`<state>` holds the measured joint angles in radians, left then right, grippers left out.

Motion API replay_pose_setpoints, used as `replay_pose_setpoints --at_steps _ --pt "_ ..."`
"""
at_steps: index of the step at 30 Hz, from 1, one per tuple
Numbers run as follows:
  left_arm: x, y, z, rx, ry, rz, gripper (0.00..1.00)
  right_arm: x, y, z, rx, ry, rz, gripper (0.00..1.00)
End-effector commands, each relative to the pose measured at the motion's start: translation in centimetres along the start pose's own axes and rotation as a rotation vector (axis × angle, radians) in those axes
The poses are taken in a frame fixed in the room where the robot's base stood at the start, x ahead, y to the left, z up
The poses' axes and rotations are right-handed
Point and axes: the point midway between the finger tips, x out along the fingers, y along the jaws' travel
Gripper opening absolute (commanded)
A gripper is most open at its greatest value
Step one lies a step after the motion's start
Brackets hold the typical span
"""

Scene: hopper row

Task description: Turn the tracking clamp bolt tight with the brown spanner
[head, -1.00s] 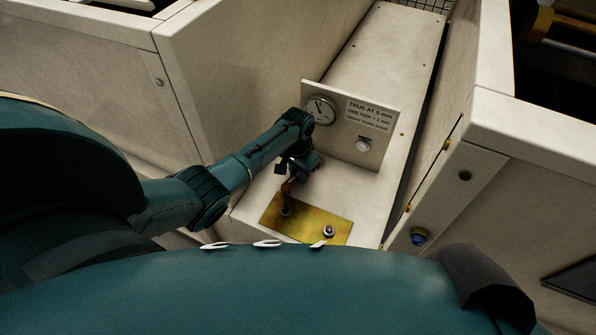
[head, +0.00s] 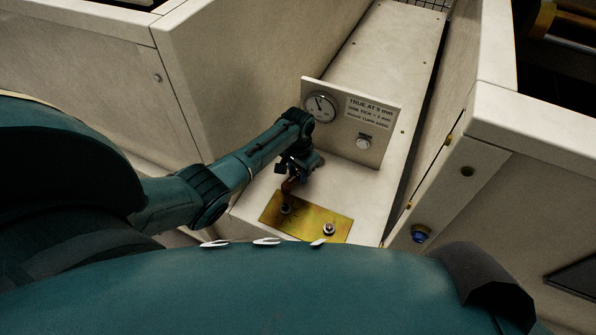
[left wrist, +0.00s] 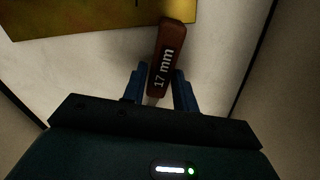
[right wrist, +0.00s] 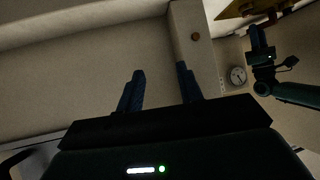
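My left gripper (head: 292,172) is shut on the brown spanner (head: 289,185). It holds the spanner low over a yellow plate (head: 306,217). In the left wrist view the spanner's handle (left wrist: 167,52), marked "17 mm", stands between the two blue fingers. The spanner's far end is out of that view. In the head view the spanner is close to the left bolt (head: 285,209) on the plate; whether its jaw is on the bolt is too small to tell. A second bolt (head: 329,230) sits to the right. My right gripper (right wrist: 161,92) is open and empty.
An upright panel behind the plate carries a dial gauge (head: 319,107), a printed label (head: 370,109) and a knob (head: 363,143). Pale walls (head: 230,80) close in on the left and right. A blue knob (head: 420,234) sits on the right wall.

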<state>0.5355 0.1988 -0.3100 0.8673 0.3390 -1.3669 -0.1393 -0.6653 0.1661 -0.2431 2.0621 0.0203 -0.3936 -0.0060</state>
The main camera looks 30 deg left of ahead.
Motion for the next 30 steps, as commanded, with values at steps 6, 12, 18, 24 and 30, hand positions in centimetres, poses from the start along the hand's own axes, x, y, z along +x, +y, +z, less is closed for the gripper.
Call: replay_pose_setpoints --at_steps 6,12,18,24,30 --pt "0.0 0.0 0.0 0.0 0.0 0.0 0.47 0.0 0.0 0.0 0.001 0.0 0.001 0.36" --pt "0.0 0.0 0.1 0.0 -0.001 0.0 0.48 0.0 0.0 0.0 0.001 0.001 0.001 0.36" --pt "-0.8 0.0 0.0 0.001 0.001 0.0 0.48 -0.3 -0.2 -0.7 0.0 0.009 -0.003 0.36" --pt "-5.1 -0.1 0.0 0.0 0.003 -0.002 0.48 -0.9 -0.1 -1.4 0.002 0.002 0.001 0.36" --pt "-9.5 -0.1 -0.1 0.0 0.003 -0.001 0.48 -0.9 0.3 -0.5 0.006 -0.027 0.013 0.36"
